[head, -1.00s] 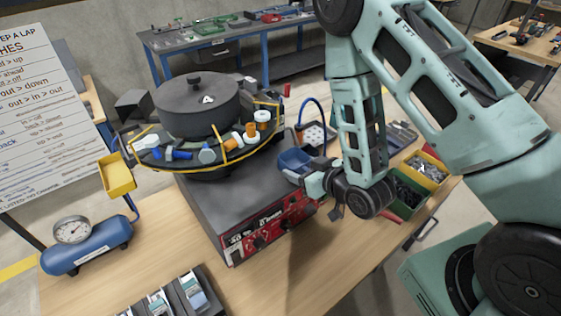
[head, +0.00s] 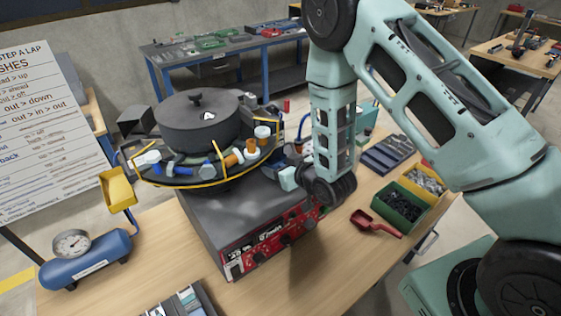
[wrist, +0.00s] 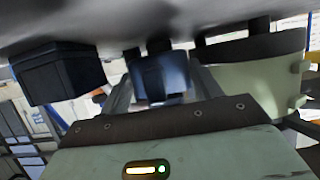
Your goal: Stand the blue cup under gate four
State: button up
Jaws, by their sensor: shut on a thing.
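The blue cup (wrist: 165,76) shows in the wrist view between the two fingers of my gripper (wrist: 163,90), which is shut on it. In the head view my gripper (head: 290,177) is at the right side of the round feeder, just below its rim and beside the control box. The cup is mostly hidden there by my arm and the feeder. The feeder (head: 205,180) has a dark track with a yellow edge and yellow gate posts (head: 217,158). I cannot read gate numbers.
White, blue and orange parts lie on the feeder track. A yellow tray (head: 117,188) hangs at its left. The control box (head: 262,245) stands below. A red scoop (head: 375,222) and a green bin (head: 405,207) are at right. A blue air tank (head: 85,258) is front left.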

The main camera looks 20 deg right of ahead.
jog(key=shift+f+b, duration=0.65)
jog(key=shift+b, duration=0.15)
jog(key=o, duration=1.4)
jog(key=shift+c, duration=0.2)
jog(key=shift+w+d, duration=0.1)
jog(key=shift+d, duration=0.05)
jog(key=shift+r, duration=0.15)
